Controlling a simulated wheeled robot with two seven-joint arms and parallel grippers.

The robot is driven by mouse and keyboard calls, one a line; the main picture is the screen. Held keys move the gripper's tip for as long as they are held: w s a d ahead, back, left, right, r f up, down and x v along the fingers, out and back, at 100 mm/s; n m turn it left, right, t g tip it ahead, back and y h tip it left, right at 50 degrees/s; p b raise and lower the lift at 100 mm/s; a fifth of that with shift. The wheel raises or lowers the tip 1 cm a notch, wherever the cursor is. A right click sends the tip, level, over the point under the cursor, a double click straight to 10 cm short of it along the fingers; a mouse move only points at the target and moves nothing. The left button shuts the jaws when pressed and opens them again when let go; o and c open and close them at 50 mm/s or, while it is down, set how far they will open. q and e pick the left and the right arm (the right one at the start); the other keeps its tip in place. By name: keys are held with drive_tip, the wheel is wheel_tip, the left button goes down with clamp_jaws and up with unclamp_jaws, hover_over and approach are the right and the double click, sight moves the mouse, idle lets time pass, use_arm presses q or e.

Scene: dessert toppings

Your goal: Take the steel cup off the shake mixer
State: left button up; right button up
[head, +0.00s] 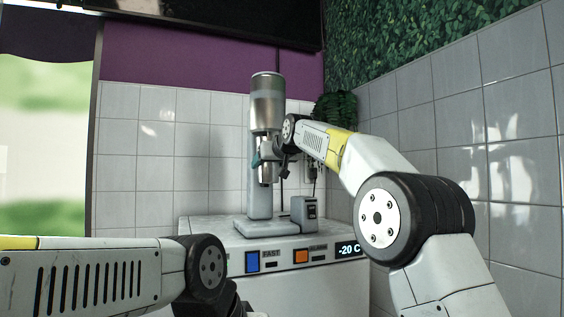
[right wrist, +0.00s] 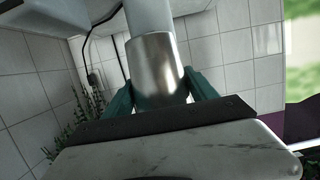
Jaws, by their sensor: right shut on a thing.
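The shake mixer (head: 267,105) has a steel-coloured head on a pale grey column and base. The small steel cup (head: 266,174) is upright below the head, in front of the column. My right gripper (head: 263,156) reaches in from the right and is shut on the cup. In the right wrist view the shiny cup (right wrist: 157,68) sits between the two teal fingers of my right gripper (right wrist: 160,95). The gripper hides part of the cup, and I cannot tell whether the cup touches the mixer. My left arm shows at the lower left, but its gripper does not.
The mixer stands on a white cabinet (head: 310,255) with a blue button, an orange button and a display. A small grey box (head: 304,213) stands right of the mixer base. Tiled walls (head: 178,140) close off the back and right. A dark plant (head: 336,106) is behind.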

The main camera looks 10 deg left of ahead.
sight(271, 182)
drive_tip(key=shift+s+r, duration=0.1)
drive_tip(key=shift+r, duration=0.05)
drive_tip(key=shift+s+d+g, duration=0.25)
drive_tip(key=shift+s+g, duration=0.15)
idle(0.4)
drive_tip(key=shift+f, duration=1.45)
drive_tip(key=shift+d, duration=0.1)
drive_tip(key=shift+s+d+f+t, duration=0.15)
drive_tip(key=shift+s+f+t, duration=0.1)
drive_tip(key=shift+f, duration=0.65)
drive_tip(key=shift+s+d+f+t, duration=0.1)
drive_tip(key=shift+f+t, duration=0.15)
drive_tip(key=shift+f, duration=0.65)
drive_tip(key=shift+f, duration=0.1)
drive_tip(key=shift+s+d+f, duration=0.1)
drive_tip(key=shift+f, duration=1.2)
drive_tip(key=shift+s+f, duration=0.1)
drive_tip(key=shift+f, duration=1.15)
